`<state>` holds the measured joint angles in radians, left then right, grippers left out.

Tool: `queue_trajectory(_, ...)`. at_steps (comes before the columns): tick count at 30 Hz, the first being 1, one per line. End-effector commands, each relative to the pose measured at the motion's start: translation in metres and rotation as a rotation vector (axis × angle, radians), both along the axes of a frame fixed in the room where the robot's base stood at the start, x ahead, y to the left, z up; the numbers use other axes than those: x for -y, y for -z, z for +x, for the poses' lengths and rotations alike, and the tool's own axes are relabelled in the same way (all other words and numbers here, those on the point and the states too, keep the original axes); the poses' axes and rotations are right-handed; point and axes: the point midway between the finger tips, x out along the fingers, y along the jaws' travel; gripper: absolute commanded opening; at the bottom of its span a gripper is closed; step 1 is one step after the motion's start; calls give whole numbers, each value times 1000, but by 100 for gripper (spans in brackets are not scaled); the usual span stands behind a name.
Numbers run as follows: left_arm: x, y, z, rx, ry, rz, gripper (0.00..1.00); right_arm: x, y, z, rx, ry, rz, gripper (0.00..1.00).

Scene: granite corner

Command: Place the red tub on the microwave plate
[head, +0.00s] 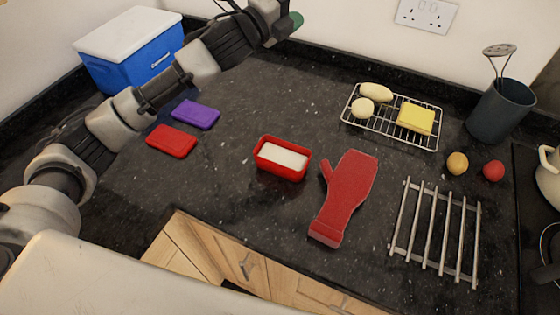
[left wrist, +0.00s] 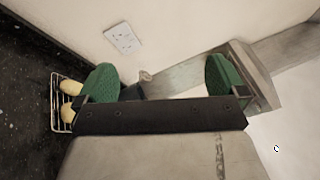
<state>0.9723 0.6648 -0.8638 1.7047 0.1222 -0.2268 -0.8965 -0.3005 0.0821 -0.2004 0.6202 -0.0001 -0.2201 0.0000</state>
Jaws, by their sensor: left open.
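The red tub (head: 282,159) sits upright on the dark counter near the middle of the head view, with something white filling it. My left arm reaches over the counter from the left, and its gripper (head: 291,22) is high at the top of the head view, well away from the tub. In the left wrist view the green fingers of this gripper (left wrist: 163,80) are spread apart with nothing between them. No microwave plate can be made out in either view. My right gripper is not in view.
A red mitt (head: 345,195) lies right of the tub. A slatted rack (head: 434,233) and a wire rack (head: 390,117) holding food lie further right. Red (head: 172,141) and purple (head: 196,114) lids lie left, near a blue cooler (head: 130,65). Counter behind the tub is clear.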

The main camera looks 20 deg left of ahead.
Motion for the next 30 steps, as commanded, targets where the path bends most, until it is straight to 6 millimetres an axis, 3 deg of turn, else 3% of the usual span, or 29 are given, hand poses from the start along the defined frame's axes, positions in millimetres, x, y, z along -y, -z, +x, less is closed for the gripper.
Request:
queue_trajectory(2, -10, 30, 11, -239, -79, -70, 100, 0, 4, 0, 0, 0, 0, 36)
queue_trajectory(5, -18, 75, 11, -564, -155, -120, 100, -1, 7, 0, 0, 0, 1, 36)
queue_trajectory(8, -19, 121, -7, -902, -201, -121, 100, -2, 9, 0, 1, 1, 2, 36)
queue_trajectory(12, -16, 171, -58, -1348, -212, -39, 100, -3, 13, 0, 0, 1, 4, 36)
queue_trajectory(15, -15, 188, -96, -1592, -189, 52, 100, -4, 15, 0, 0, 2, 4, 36)
queue_trajectory(19, -17, 194, -130, -1785, -152, 156, 100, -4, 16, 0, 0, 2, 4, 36)
queue_trajectory(23, -17, 198, -145, -1860, -133, 204, 100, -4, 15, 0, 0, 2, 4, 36)
queue_trajectory(30, -2, 232, -149, -1868, -133, 209, 100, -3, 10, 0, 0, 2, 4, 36)
